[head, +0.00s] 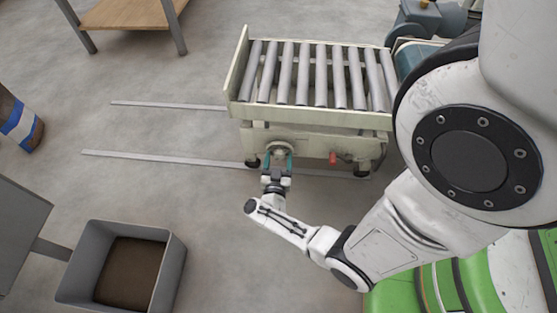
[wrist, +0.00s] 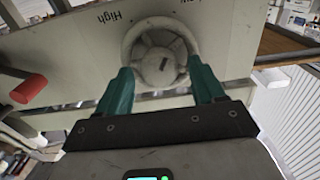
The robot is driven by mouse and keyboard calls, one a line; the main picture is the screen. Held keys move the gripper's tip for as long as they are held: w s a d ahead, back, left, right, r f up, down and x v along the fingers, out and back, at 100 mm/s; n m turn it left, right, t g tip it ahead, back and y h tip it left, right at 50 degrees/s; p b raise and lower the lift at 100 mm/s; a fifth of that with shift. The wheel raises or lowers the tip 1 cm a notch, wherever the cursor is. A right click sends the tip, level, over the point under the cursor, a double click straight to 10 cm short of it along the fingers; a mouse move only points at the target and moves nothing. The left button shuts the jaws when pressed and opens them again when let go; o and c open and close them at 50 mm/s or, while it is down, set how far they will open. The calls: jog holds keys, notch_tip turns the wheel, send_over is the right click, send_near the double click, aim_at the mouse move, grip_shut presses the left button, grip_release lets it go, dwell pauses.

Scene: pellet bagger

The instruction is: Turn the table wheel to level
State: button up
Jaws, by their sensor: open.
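The table (head: 315,118) is a cream roller table with grey rollers on top. Its wheel (wrist: 160,55) is a round pale knob on the front panel, with a dark mark on its hub. The panel above the wheel reads "High" on the left and partly "Low" on the right in the wrist view. The wheel also shows in the head view (head: 279,150). My gripper (wrist: 163,82) is open, its two teal fingers at either side of the wheel's lower part. I cannot tell whether the fingers touch the rim. It also shows in the head view (head: 276,164).
A red handle (wrist: 28,88) sticks out from the panel beside the wheel; it also shows in the head view (head: 333,157). Floor rails (head: 160,157) run left from the table. A grey bin (head: 168,275) stands at lower left. The floor between is clear.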

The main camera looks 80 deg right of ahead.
jog(key=c, duration=1)
jog(key=shift+c, duration=0.2)
